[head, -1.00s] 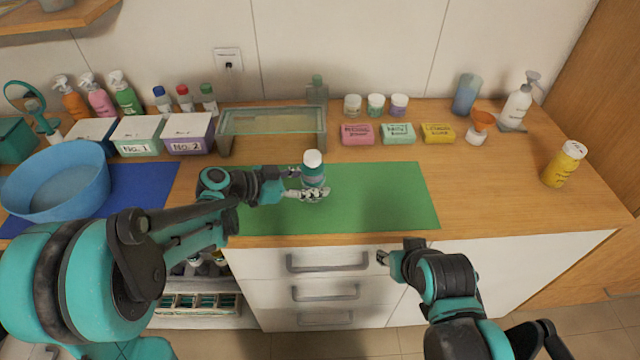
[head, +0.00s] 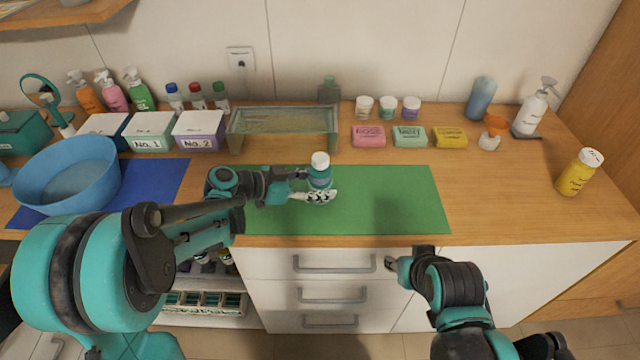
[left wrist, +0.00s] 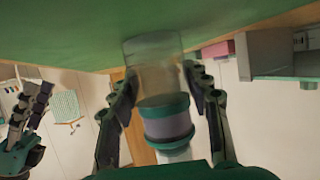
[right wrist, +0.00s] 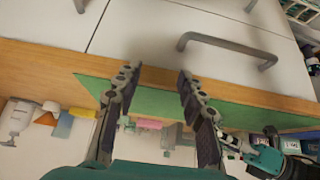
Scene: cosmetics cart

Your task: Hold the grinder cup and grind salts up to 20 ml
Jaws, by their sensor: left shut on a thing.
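The grinder cup (head: 320,172), with a white top and teal bands, stands upright over the green mat (head: 400,200). My left gripper (head: 305,185) is shut on it. In the left wrist view the cup (left wrist: 168,120) sits between the two fingers (left wrist: 162,90), its clear end towards the mat. I cannot tell whether it touches the mat, and the salt level cannot be read. My right gripper (head: 390,263) is in front of the drawers, near the counter's front edge. In the right wrist view its fingers (right wrist: 155,90) are apart and empty.
Behind the mat stand a glass tank (head: 283,130), small jars (head: 388,107) and soap bars (head: 409,137). A blue basin (head: 68,175) and lidded boxes (head: 199,132) are at left. A yellow bottle (head: 579,172) stands at right. The mat's right half is clear.

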